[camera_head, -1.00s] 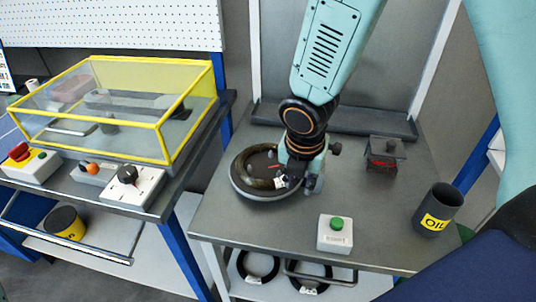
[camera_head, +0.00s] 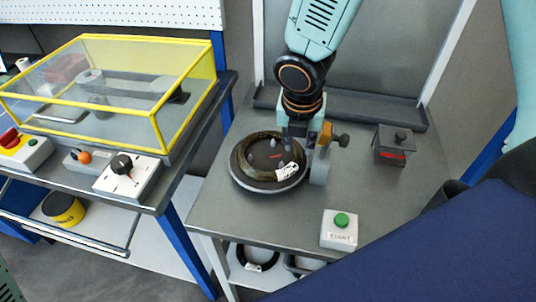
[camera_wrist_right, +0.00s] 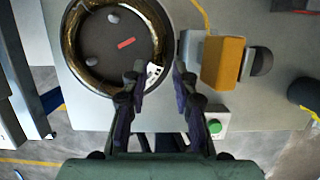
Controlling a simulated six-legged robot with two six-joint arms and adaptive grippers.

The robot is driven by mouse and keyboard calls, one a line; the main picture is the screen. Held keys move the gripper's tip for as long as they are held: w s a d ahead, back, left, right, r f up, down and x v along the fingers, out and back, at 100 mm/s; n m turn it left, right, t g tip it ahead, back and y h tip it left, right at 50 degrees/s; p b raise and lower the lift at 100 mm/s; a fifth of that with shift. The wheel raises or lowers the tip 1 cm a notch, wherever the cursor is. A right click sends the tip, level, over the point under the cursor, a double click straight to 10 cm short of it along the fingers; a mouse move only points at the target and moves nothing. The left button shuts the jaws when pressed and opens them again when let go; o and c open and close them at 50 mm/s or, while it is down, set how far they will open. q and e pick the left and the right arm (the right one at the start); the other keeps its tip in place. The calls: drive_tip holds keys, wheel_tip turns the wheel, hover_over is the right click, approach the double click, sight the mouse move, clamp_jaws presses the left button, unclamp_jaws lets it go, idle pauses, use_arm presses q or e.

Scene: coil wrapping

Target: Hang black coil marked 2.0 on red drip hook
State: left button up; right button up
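A dark, brownish wrapped coil (camera_head: 241,162) lies flat on a round black turntable (camera_head: 258,188). Its white tag (camera_head: 287,171) is at the front right; its marking is not readable. In the right wrist view the coil (camera_wrist_right: 158,22) looks gold-brown, and the tag (camera_wrist_right: 153,71) shows between the fingertips. My right gripper (camera_wrist_right: 159,70) is open, its fingers apart and nothing clamped. In the head view the right gripper (camera_head: 293,143) is at the turntable's right side. Black coils (camera_head: 257,256) are on the lower shelf, partly hidden. No red drip hook can be made out. My left gripper is not in view.
A white button box (camera_head: 339,232) is at the table front, and a black box (camera_head: 393,147) is at right. A yellow-framed clear case (camera_head: 120,85) is on the left bench.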

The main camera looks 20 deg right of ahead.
sight(297, 156)
drive_tip(key=shift+w+d+f+b, duration=0.1)
drive_tip(key=shift+d+f+b, duration=0.35)
drive_tip(key=shift+f, duration=0.4)
drive_tip(key=f+b, duration=0.1)
drive_tip(key=w+f+b, duration=0.1)
drive_tip(key=f, duration=0.1)
drive_tip(key=shift+a+f+b, duration=0.2)
drive_tip(key=shift+b, duration=0.1)
drive_tip(key=shift+w+d+f, duration=0.1)
drive_tip(key=shift+d+f, duration=0.1)
drive_tip(key=shift+f, duration=0.1)
drive_tip(key=shift+w+d+f, duration=0.1)
drive_tip(key=shift+d+f, duration=0.1)
drive_tip(key=shift+d, duration=0.15)
drive_tip(key=shift+a+r, duration=0.1)
drive_tip(key=shift+a, duration=0.25)
drive_tip(key=shift+c, duration=0.7)
drive_tip(key=shift+d, duration=0.2)
clamp_jaws()
